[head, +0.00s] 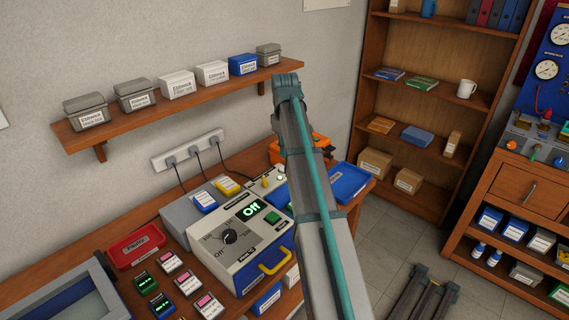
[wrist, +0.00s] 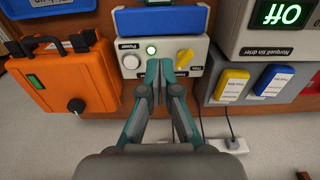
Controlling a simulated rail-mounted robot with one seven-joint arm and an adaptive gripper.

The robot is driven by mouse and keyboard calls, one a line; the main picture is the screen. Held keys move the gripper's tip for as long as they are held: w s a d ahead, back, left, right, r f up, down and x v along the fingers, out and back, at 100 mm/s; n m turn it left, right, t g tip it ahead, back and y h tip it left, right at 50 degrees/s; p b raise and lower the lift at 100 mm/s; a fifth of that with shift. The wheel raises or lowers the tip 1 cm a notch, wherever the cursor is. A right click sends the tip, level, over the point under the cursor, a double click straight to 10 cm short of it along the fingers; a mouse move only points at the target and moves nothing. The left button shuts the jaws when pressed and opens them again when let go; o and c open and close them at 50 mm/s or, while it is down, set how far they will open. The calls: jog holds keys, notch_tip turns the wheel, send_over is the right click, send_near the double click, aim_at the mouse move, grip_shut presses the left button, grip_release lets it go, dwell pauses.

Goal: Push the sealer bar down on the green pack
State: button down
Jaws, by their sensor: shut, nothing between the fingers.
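A white unit with a Power button, a lit green light and a yellow Time knob (wrist: 184,59) is in the wrist view, at the top middle. A wide blue bar-like part (wrist: 160,20) lies along its far side there; I take it for the sealer bar, but cannot be sure. In the head view my arm hides the gripper and most of this unit.
An orange case (wrist: 72,78) stands left of the unit in the wrist view, and a grey box with blue and yellow packs (wrist: 231,87) stands right. In the head view, a tin drier (head: 240,235) showing "Off" and a blue tray (head: 350,181) flank my arm. A shelf (head: 190,90) runs above.

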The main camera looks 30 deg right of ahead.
aim_at(285, 187)
notch_tip(285, 187, down, 13)
jog(key=p, duration=0.3)
jog(key=shift+f, duration=0.1)
dwell(0.4)
